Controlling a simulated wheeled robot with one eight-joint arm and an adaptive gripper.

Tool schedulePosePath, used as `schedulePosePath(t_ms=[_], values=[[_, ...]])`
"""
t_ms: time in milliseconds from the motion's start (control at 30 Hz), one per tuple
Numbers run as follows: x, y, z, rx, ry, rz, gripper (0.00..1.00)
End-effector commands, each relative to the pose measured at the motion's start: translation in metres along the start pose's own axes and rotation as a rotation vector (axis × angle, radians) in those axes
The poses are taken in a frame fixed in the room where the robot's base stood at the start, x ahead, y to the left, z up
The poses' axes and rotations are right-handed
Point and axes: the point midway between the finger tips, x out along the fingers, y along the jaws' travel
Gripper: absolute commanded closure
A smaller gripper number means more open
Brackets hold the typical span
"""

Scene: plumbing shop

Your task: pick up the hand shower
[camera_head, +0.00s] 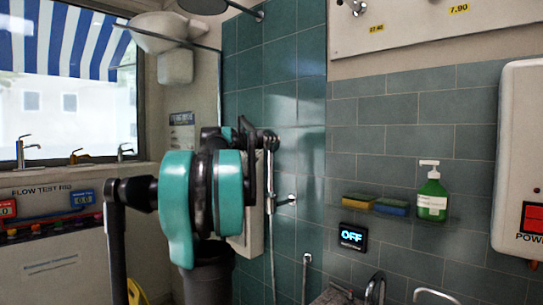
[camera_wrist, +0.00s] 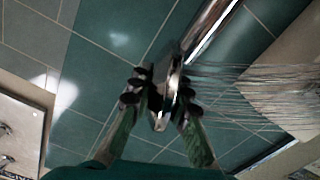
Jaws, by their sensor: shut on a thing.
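In the wrist view the chrome hand shower (camera_wrist: 160,118) lies between the two fingers of my gripper (camera_wrist: 166,92). The black fingertips press on it from both sides, so the gripper is shut on it. Thin pale streaks like water jets fan out from it to the right. A chrome bar (camera_wrist: 215,30) runs from it to the upper right. In the head view my gripper (camera_head: 262,137) is at the teal tiled wall, at the top of an upright chrome piece (camera_head: 270,180). My arm partly hides this area, and I cannot clearly tell the shower head there.
A chrome wall fitting (camera_head: 288,201) and a hanging hose (camera_head: 272,275) are just below. A fixed overhead shower (camera_head: 246,12) is above. A green soap bottle (camera_head: 432,198) and sponges (camera_head: 375,204) stand right. A white heater (camera_head: 518,160) is at far right.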

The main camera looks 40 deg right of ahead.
Motion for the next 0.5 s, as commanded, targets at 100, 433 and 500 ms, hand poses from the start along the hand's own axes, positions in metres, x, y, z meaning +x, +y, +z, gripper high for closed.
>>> schedulePosePath(t_ms=[100, 433, 500], values=[[0.0, 0.011, -0.031, 0.0, 0.0, 0.0, 1.0], [0.0, 0.033, -0.093, 0.0, 0.0, 0.0, 1.0], [0.0, 0.036, -0.1, 0.0, 0.0, 0.0, 1.0]])
